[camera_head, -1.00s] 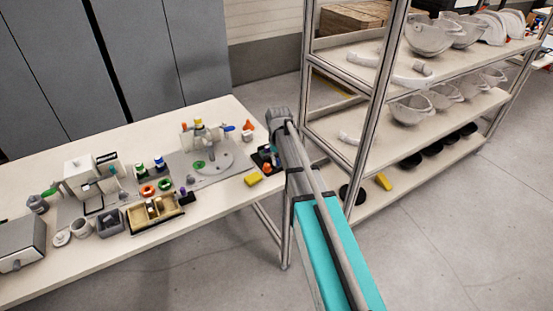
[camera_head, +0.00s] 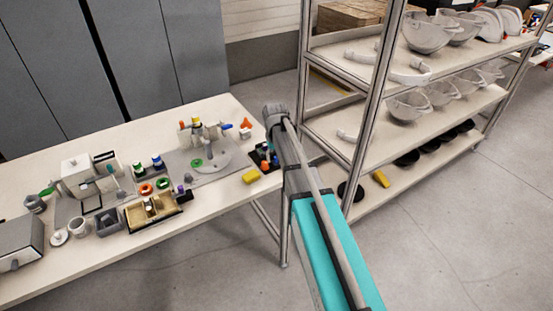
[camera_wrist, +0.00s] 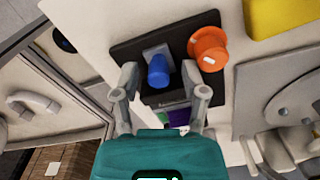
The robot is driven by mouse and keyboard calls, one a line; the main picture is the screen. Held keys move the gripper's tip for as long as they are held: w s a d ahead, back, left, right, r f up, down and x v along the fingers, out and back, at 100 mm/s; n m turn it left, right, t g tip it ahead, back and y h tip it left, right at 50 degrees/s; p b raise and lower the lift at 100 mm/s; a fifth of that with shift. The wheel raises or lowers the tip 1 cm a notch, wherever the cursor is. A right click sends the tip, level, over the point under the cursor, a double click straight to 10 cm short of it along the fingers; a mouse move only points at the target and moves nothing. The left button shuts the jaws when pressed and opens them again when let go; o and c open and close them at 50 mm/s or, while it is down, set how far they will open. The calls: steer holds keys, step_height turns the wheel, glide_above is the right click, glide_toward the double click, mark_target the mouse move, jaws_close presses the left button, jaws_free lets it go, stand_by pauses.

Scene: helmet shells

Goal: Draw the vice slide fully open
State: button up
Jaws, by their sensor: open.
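In the wrist view a small fixture with a black base plate (camera_wrist: 127,52), which looks like the vice, carries a blue knob (camera_wrist: 158,71) on a grey block and an orange flanged knob (camera_wrist: 208,48). My gripper (camera_wrist: 160,74) is open, with one finger on each side of the blue knob. I cannot tell whether either finger touches it. The lower part of the fixture is partly hidden by my gripper. In the head view the fixture (camera_head: 263,158) sits at the table's right end, partly behind my arm.
A yellow block (camera_head: 251,177) lies beside the fixture, and a grey plate (camera_head: 222,160) with a round disc is left of it. A shelf rack (camera_head: 372,130) with helmet shells stands close on the right. Several small parts and a tray crowd the table's left side.

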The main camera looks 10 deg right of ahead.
steer(key=shift+w+a, duration=0.15)
steer(key=shift+w, duration=0.35)
steer(key=shift+w+a+r, duration=0.1)
steer(key=shift+w+r, duration=0.05)
steer(key=shift+r, duration=0.1)
step_height(320, 180, up, 14)
steer(key=p, duration=1.4)
steer(key=s+f+b, duration=0.2)
steer(key=s, duration=1)
steer(key=s+a+f+b, duration=0.1)
steer(key=s+f, duration=0.1)
steer(key=s, duration=0.9)
steer(key=shift+s+a+b, duration=0.15)
steer(key=shift+s+b, duration=0.2)
steer(key=shift+s, duration=0.05)
steer(key=shift+f, duration=0.1)
steer(key=w+r+p, duration=0.1)
steer(key=w, duration=1)
steer(key=w+d+r+p, duration=0.1)
steer(key=w+r+p, duration=0.1)
steer(key=w, duration=1)
steer(key=shift+w+d+r+p, duration=0.25)
steer(key=shift+w+r+p, duration=0.05)
steer(key=shift+f, duration=0.2)
step_height(320, 180, down, 13)
steer(key=b, duration=1.3)
steer(key=shift+f+b, duration=0.2)
steer(key=shift+b, duration=0.2)
